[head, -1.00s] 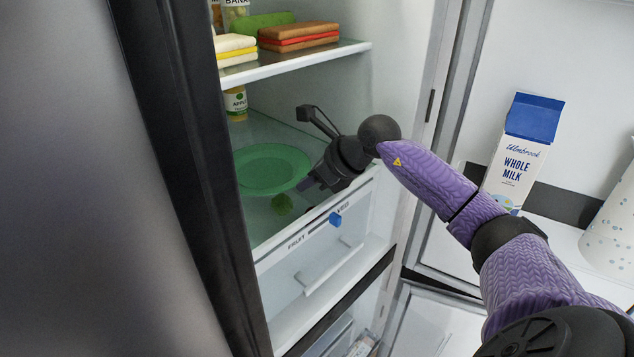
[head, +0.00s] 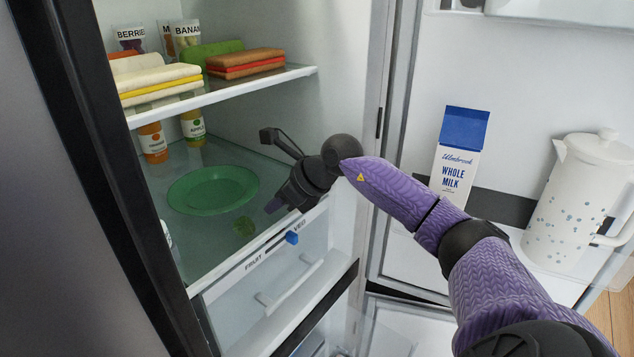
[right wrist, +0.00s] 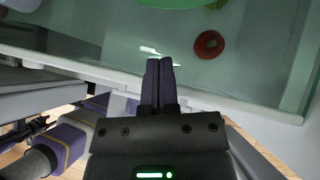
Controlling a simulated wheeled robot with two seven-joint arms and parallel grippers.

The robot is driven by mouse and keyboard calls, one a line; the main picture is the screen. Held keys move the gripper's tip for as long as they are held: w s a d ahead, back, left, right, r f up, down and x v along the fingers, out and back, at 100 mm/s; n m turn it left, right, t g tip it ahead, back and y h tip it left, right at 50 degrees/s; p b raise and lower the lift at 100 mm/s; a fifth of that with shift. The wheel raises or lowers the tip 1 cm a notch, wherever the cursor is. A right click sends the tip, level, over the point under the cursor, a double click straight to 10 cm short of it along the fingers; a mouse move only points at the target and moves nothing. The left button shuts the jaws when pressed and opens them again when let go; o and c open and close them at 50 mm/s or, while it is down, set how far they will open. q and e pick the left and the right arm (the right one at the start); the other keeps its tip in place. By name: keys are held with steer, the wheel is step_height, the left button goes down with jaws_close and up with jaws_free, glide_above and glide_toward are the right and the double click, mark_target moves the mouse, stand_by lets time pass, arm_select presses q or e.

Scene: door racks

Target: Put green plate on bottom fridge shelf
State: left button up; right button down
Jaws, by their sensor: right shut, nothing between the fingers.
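The green plate (head: 213,189) lies flat on the glass bottom shelf (head: 190,240) of the open fridge. Its edge also shows at the top of the right wrist view (right wrist: 172,3). My right gripper (head: 274,206) is shut and empty, just right of the plate and apart from it, over the front part of the shelf. Its closed fingers show in the right wrist view (right wrist: 160,68). My left gripper is in neither view.
Bottles (head: 153,143) stand behind the plate. The upper shelf (head: 215,92) holds stacked food. The fridge door holds a milk carton (head: 458,157) and a white pitcher (head: 567,200).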

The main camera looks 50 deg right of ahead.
steer(key=b+v, duration=0.2)
steer(key=v, duration=0.7)
steer(key=shift+r, duration=0.15)
